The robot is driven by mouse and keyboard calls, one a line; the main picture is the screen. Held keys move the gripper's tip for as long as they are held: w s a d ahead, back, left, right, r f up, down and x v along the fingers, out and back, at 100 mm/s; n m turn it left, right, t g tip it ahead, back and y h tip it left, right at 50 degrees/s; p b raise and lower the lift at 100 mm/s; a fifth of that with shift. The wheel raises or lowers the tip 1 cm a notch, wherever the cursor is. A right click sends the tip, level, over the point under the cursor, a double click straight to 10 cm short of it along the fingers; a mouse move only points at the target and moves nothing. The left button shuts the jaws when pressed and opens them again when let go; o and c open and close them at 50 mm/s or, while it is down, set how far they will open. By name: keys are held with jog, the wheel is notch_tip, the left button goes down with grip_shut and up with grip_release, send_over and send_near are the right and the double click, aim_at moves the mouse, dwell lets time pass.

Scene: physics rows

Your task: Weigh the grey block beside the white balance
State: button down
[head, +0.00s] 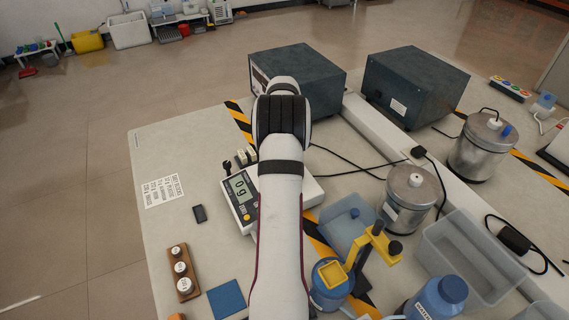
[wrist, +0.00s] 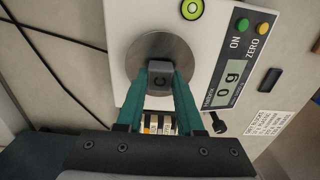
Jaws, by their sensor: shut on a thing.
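In the wrist view my gripper (wrist: 160,78) is shut on a small grey block (wrist: 159,80) marked with a letter like C. The block is over the round metal pan (wrist: 150,50) of the white balance (wrist: 125,20); I cannot tell whether it touches the pan. The balance display (wrist: 229,84) reads 0 g, with a green ON button and a yellow ZERO button beside it. In the head view the white balance (head: 247,222) is partly hidden behind my arm, which also hides the gripper, pan and held block. The display (head: 240,188) shows there too.
Small labelled blocks (head: 245,157) stand behind the balance. A dark slab (head: 199,214) and a printed card (head: 163,191) lie to its left. A wooden weight holder (head: 181,272) and blue mat (head: 227,299) are in front. Clear bins, bottles and metal canisters (head: 409,197) crowd the right.

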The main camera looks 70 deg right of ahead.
jog(key=shift+f, duration=0.4)
jog(key=shift+c, duration=0.7)
grip_release()
jog(key=shift+r, duration=0.1)
jog(key=shift+r, duration=3.95)
